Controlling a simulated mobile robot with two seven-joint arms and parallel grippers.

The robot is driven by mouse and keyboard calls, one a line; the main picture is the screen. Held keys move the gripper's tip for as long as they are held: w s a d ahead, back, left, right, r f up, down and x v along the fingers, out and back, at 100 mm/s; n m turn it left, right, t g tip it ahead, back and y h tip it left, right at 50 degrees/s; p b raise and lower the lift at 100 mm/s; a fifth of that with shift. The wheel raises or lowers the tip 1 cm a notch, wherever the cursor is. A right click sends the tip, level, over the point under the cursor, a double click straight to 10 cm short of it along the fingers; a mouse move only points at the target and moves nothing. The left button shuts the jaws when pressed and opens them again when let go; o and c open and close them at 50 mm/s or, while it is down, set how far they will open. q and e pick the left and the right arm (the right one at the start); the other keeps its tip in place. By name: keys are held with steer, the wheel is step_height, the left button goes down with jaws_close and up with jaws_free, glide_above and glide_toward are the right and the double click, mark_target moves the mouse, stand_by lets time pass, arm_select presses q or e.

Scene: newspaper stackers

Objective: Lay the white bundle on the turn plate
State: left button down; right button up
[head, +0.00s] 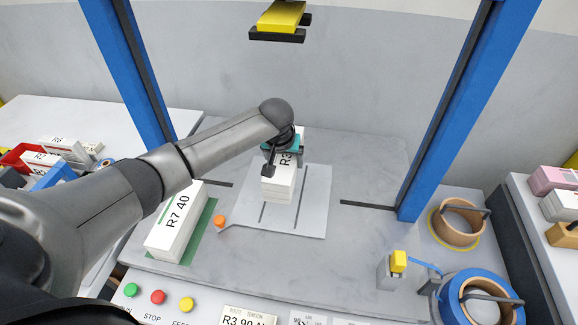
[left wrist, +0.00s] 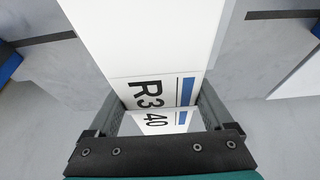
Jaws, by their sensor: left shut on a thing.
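The white bundle (head: 279,187), marked R3, is in the grip of my left gripper (head: 283,152), over the middle of the turn plate (head: 316,205). The plate is a light grey sheet with dark slots. I cannot tell whether the bundle's underside touches it. In the left wrist view the bundle (left wrist: 150,45) lies between the two fingers of my left gripper (left wrist: 158,105), and its label reads R3 40. The gripper and wrist hide the bundle's far end in the head view. My right gripper is not in view.
Another white bundle (head: 176,222), marked R7 40, lies on a green mat (head: 203,232) to the left. An orange knob (head: 219,220) is at the plate's left corner. Blue posts (head: 463,105) flank the plate, with a yellow-topped press head (head: 281,17) above. Tape rolls (head: 459,221) stand at right.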

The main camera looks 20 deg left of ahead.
arm_select(q)
steer(key=shift+w+r, duration=0.2)
steer(key=shift+r+p, duration=0.1)
steer(key=shift+p, duration=0.35)
steer(key=shift+f, duration=0.2)
steer(key=shift+f+b, duration=2.05)
steer(key=shift+f, duration=1.75)
steer(key=shift+f+b, duration=0.3)
steer(key=shift+f, duration=0.3)
